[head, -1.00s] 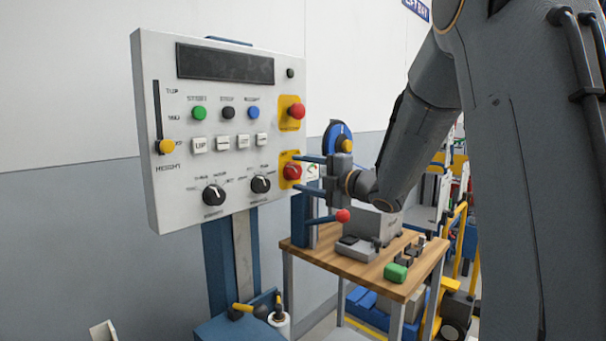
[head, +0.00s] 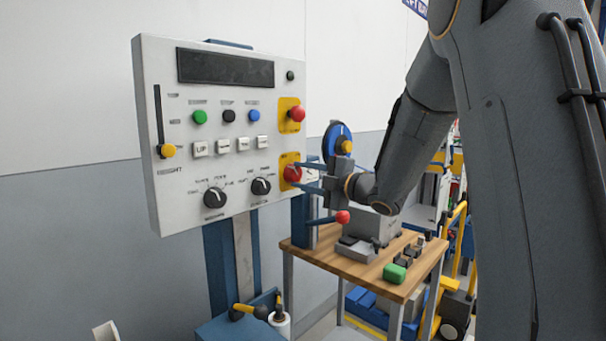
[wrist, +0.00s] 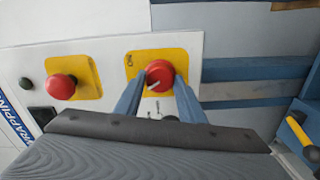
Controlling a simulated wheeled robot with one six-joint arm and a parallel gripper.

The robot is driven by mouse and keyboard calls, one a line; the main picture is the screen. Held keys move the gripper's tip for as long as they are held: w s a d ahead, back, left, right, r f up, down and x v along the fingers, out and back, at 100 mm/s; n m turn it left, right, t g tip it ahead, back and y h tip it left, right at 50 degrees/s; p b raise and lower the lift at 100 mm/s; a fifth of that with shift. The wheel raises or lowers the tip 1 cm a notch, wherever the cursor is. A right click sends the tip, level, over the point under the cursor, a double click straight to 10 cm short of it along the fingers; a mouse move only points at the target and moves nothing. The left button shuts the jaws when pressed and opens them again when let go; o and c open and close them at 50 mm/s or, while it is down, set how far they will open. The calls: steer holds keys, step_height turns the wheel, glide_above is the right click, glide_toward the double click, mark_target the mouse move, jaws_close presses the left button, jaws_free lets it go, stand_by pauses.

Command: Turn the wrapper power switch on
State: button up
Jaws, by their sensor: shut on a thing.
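The wrapper power switch (head: 291,173) is a red rotary knob on a yellow plate at the lower right of the wrapper's control panel (head: 235,190). In the wrist view the knob (wrist: 159,75) has a white pointer line, and the word ON stands on the plate to its left. My gripper (head: 299,174) is at the knob. In the wrist view my gripper's (wrist: 159,82) two blue fingers lie on either side of the knob and are shut on it. The fingers partly hide the knob in the head view.
A red mushroom button (head: 297,114) sits on another yellow plate above the switch. Green, black and blue buttons, white keys, two black dials and a yellow slider (head: 168,151) share the panel. A wooden table (head: 345,267) with a grey device stands below my gripper.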

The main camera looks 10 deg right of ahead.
steer(key=m+p, duration=0.2)
steer(key=m, duration=0.1)
steer(key=shift+r+m, duration=0.1)
steer(key=shift+m, duration=0.3)
steer(key=m+p, duration=0.3)
steer(key=m, duration=0.1)
steer(key=shift+m, duration=0.3)
steer(key=m+p, duration=0.3)
steer(key=shift+m+p, duration=1.1)
steer(key=shift+m, duration=1)
steer(key=o, duration=1.1)
steer(key=shift+c, duration=0.2)
